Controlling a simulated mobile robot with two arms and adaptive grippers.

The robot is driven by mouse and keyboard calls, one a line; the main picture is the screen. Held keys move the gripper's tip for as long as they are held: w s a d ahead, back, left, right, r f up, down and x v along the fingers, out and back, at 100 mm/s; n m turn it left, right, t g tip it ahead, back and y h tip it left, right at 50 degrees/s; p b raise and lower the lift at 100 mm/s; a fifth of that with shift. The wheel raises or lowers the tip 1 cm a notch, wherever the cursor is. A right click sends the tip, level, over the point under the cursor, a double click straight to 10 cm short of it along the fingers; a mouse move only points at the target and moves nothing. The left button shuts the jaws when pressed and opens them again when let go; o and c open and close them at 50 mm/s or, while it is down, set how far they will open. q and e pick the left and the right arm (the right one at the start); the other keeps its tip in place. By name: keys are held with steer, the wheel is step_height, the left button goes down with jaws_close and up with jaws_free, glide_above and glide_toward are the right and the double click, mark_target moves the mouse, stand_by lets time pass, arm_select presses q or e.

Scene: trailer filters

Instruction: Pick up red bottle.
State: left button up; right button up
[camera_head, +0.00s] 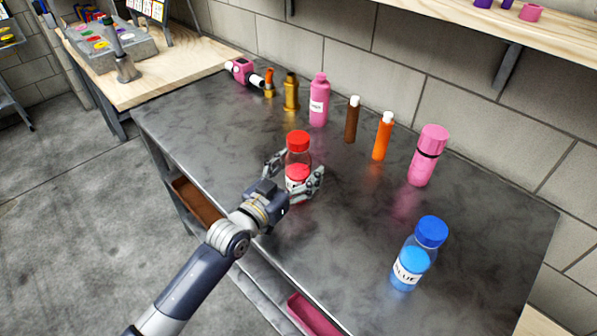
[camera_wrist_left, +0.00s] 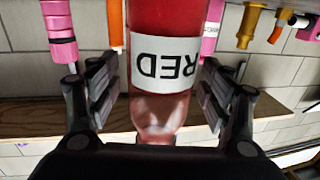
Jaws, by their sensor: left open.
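The red bottle (camera_head: 298,143) stands upright on the grey table, with a red cap and clear body. In the left wrist view the red bottle (camera_wrist_left: 165,95) is large and appears upside down, with a white label reading RED. My left gripper (camera_head: 294,180) is open around the bottle's lower body, one finger on each side. In the left wrist view the fingers of my left gripper (camera_wrist_left: 160,98) flank the bottle; small gaps seem to show, but I cannot tell whether either finger touches it. My right gripper is not in view.
A blue bottle (camera_head: 410,262) stands at the right front of the grey table (camera_head: 330,250). Behind stand a pink bottle (camera_head: 319,100), a brown tube (camera_head: 352,120), an orange tube (camera_head: 382,137) and a pink flask (camera_head: 427,157). A wooden shelf (camera_head: 520,35) hangs above.

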mark_target(290, 165)
arm_select(q)
steer(key=c, duration=1.4)
steer(key=shift+r, duration=0.1)
steer(key=shift+r, duration=0.15)
steer(key=shift+r, duration=0.25)
steer(key=r, duration=0.2)
steer(key=shift+s+a+r, duration=0.3)
steer(key=shift+s+a, duration=0.05)
steer(key=a+r+b+v, duration=0.1)
steer(key=v, duration=1.4)
steer(key=shift+w+r, duration=0.3)
steer(key=shift+w, duration=0.1)
steer(key=shift+a, duration=0.1)
